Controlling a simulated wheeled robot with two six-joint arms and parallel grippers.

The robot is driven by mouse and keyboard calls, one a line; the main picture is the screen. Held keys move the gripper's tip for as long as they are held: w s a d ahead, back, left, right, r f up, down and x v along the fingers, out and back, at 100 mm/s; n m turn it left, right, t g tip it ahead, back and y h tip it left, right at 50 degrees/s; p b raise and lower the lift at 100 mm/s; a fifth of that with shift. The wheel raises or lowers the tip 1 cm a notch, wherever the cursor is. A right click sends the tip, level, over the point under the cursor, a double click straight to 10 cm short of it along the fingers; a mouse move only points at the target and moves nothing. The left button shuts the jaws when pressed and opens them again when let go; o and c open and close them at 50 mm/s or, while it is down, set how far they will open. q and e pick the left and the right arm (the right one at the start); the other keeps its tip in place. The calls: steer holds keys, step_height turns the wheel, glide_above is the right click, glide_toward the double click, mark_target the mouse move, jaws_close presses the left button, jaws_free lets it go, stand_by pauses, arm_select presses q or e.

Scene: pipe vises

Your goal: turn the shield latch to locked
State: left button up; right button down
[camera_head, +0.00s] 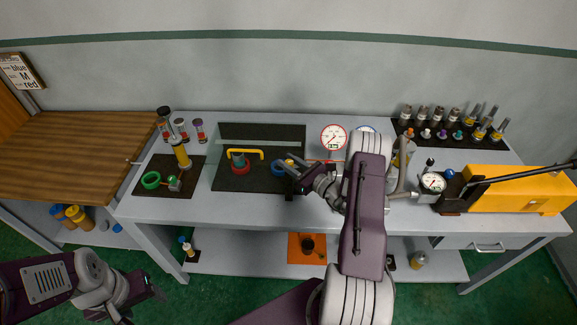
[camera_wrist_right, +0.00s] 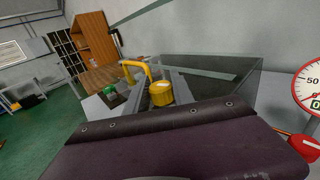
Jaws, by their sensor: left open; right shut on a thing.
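A clear shield with a yellow bar handle (camera_head: 245,153) stands over the dark mat on the bench; the handle also shows in the right wrist view (camera_wrist_right: 137,68). A round yellow knob with a pale mark, which looks like the shield latch (camera_wrist_right: 161,94), sits near the shield's right side. In the head view only a little yellow of it (camera_head: 290,162) shows beside my right gripper (camera_head: 297,176). That gripper is shut at the latch; its fingertips and their contact are hidden. Whether the latch is turned cannot be told. My left gripper (camera_head: 148,290) is open and empty, low at the left before the bench.
Under the shield are a red ring (camera_head: 240,169) and a blue ring (camera_head: 278,169). A gauge (camera_head: 333,137) stands right of the shield, behind my right arm. A green ring (camera_head: 151,180) lies on the left mat. A yellow machine (camera_head: 520,190) fills the bench's right end.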

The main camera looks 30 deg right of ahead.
steer(key=n+g+y+b, duration=0.2)
steer(key=y+b, duration=0.1)
steer(key=n+g+y+b, duration=0.3)
steer(key=b, duration=0.1)
steer(key=n+g+y+b, duration=0.2)
steer(key=y+b, duration=0.1)
steer(key=b, duration=0.1)
steer(key=shift+f+n, duration=0.3)
steer(key=shift+n, duration=0.1)
steer(key=g+y+b, duration=0.1)
steer(key=n+g+b, duration=0.1)
steer(key=shift+r+n+g+y, duration=0.2)
steer(key=shift+n+g+y, duration=0.1)
steer(key=shift+y, duration=0.1)
steer(key=shift+r+g+b, duration=0.15)
steer(key=shift+g+b, duration=0.15)
steer(key=shift+b, duration=0.1)
steer(key=shift+r+n, duration=0.1)
steer(key=shift+n, duration=0.2)
steer(key=c, duration=1.1)
jaws_free()
steer(key=shift+c, duration=0.2)
steer(key=shift+o, duration=0.2)
steer(key=shift+s, duration=0.1)
